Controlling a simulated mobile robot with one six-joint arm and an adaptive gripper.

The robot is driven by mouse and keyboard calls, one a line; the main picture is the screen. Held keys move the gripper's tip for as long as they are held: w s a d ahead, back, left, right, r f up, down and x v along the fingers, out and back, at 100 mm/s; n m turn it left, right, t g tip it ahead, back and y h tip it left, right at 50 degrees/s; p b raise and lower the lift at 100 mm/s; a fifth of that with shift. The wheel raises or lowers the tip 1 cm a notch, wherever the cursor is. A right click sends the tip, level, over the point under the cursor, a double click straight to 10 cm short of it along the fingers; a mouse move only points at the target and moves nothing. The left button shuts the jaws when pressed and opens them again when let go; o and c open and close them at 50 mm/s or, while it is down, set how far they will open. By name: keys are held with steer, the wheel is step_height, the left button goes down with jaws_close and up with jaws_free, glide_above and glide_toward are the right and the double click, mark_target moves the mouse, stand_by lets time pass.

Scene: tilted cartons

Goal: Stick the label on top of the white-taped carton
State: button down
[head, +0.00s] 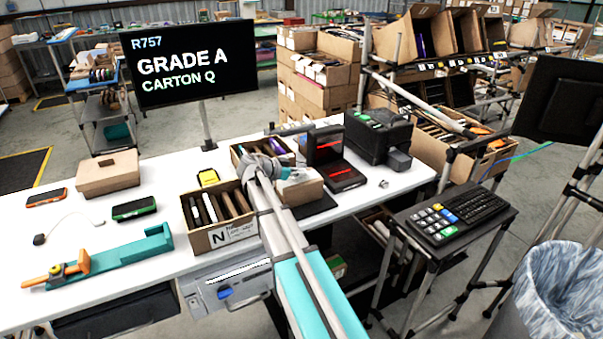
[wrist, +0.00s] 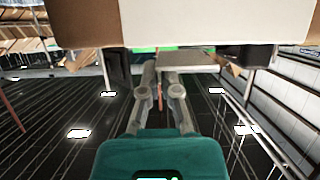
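In the wrist view a brown carton (wrist: 90,25) with a broad white band (wrist: 220,22) fills the top of the picture, close beyond my fingers. My gripper (wrist: 163,65) points at it, its two grey fingers close together with a narrow gap between their knuckles. A flat grey piece (wrist: 193,61) lies by the fingertips; I cannot tell if it is held or is the label. In the head view my gripper (head: 262,168) is over the table among the cartons, beside a small closed brown carton (head: 309,191). My arm hides part of that carton. No label shows clearly.
A screen (head: 192,65) reads "R757 GRADE A CARTON Q". An open carton marked N (head: 222,236) stands left of my arm, another open carton (head: 238,154) behind it. A black printer-like device (head: 378,135) is at right. The white table (head: 100,213) has clear patches at left.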

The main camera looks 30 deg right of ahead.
steer(key=shift+f+b, duration=0.5)
steer(key=shift+f, duration=0.25)
steer(key=shift+f, duration=0.25)
stand_by(0.6)
stand_by(0.3)
steer(key=c, duration=0.7)
jaws_free()
steer(key=shift+r, duration=0.15)
steer(key=shift+r+p, duration=2.85)
steer(key=shift+r, duration=0.05)
steer(key=shift+s, duration=0.1)
